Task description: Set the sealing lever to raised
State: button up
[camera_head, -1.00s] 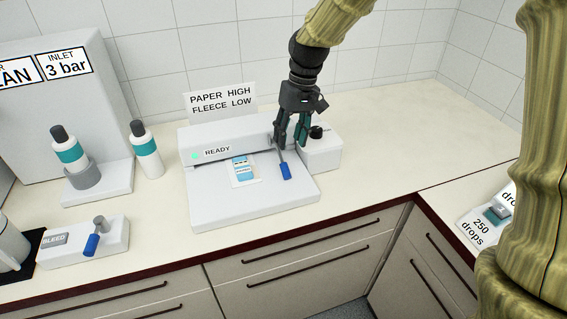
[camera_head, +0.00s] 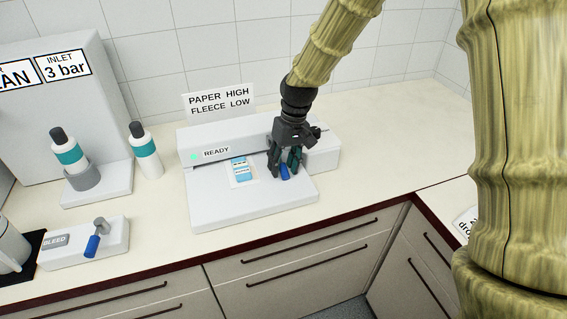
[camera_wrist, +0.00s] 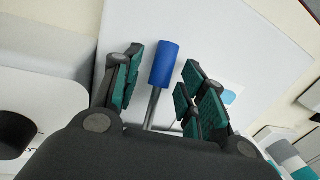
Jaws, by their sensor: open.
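The sealing lever (camera_head: 285,173) has a blue handle on a thin metal rod and sits on the right part of the white sealer (camera_head: 235,209). In the head view only its blue end shows below my gripper (camera_head: 287,163). In the wrist view the blue handle (camera_wrist: 163,64) and its rod lie between the two green-padded fingers of my gripper (camera_wrist: 160,95). The fingers stand apart with gaps on both sides of the lever. A small blue-and-white pouch (camera_head: 241,170) lies at the sealer's slot, left of the lever.
A sign (camera_head: 220,101) reads "PAPER HIGH, FLEECE LOW" behind the sealer, and a "READY" label (camera_head: 217,152) has a green light beside it. A second blue lever (camera_head: 93,244) is on the BLEED block (camera_head: 115,240). Bottles (camera_head: 146,155) stand at left. The counter front is clear.

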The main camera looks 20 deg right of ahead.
grip_shut()
